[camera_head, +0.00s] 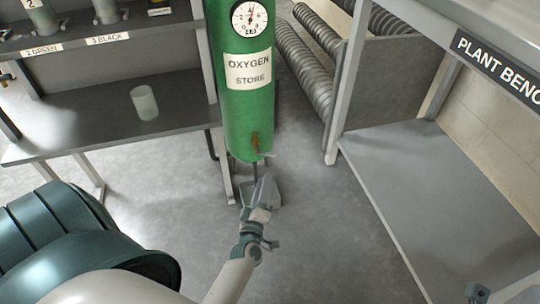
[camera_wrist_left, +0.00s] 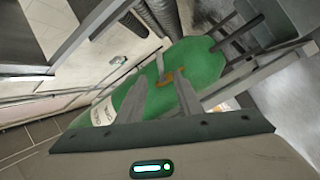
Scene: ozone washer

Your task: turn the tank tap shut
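The green oxygen tank (camera_head: 247,105) stands upright at the centre of the head view, with a white label and a dial gauge. Its brass tap (camera_head: 255,142) is low on the front, with a thin grey lever (camera_head: 266,154) beside it. The tap also shows in the left wrist view (camera_wrist_left: 172,77). My left gripper (camera_head: 265,180) is just below and in front of the tap. In the wrist view its fingers (camera_wrist_left: 162,80) are apart and empty, with the tap seen beyond and between their tips. A small part of my right gripper (camera_head: 478,292) shows at the bottom right edge; its fingers cannot be made out.
A dark bench (camera_head: 100,125) at left bears a translucent cup (camera_head: 144,103); labelled containers stand on the shelf above. At right is the plant bench (camera_head: 430,190). Ribbed hoses (camera_head: 305,70) lie behind the tank.

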